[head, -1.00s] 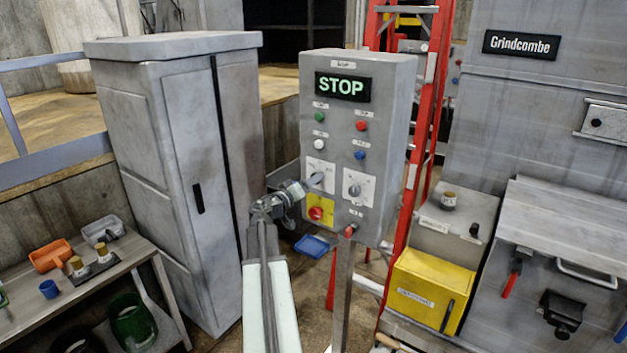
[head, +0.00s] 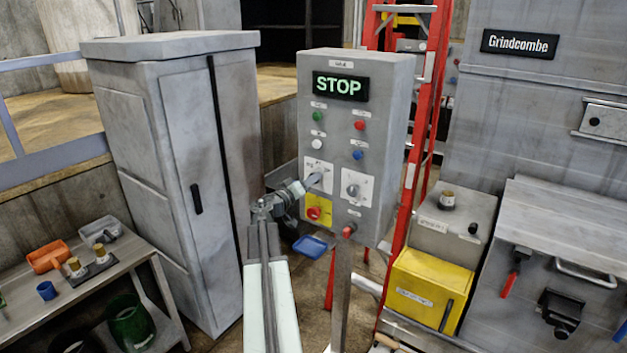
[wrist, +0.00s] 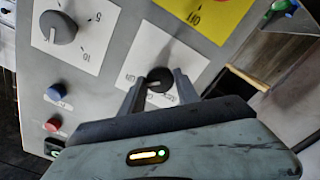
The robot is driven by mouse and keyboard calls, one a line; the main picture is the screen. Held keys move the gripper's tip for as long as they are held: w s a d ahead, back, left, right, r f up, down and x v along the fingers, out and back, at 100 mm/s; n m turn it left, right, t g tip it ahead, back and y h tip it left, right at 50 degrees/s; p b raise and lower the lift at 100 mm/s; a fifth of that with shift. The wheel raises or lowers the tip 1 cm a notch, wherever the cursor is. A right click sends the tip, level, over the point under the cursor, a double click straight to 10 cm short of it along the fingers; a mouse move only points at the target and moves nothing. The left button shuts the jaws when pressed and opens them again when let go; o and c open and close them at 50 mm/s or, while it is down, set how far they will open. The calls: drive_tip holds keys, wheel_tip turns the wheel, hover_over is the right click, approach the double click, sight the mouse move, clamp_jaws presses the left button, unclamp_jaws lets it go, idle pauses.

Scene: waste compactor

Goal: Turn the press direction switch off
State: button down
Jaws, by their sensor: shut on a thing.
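The press direction switch (wrist: 158,76) is a dark round knob on a white plate with small labels, on the grey control box (head: 357,115). My gripper (wrist: 160,80) is shut on this knob, one finger on each side, in the wrist view. In the head view my gripper (head: 304,187) reaches the lower left plate (head: 320,168) of the box and hides most of the knob. The label words are too small to read, so I cannot tell the knob's position for sure. The display (head: 340,86) reads STOP in green.
A numbered dial (head: 353,190) sits right of the switch. Green, red, white and blue buttons are above. A grey cabinet (head: 150,170) stands left, a red ladder (head: 397,230) behind the box.

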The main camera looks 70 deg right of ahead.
drive_tip(key=shift+a+n, duration=0.1)
drive_tip(key=shift+n, duration=0.3)
drive_tip(key=shift+f+n, duration=0.1)
drive_tip(key=shift+n, duration=4)
drive_tip(key=shift+a, duration=0.1)
drive_tip(key=c, duration=0.9)
unclamp_jaws()
drive_tip(key=shift+w, duration=0.15)
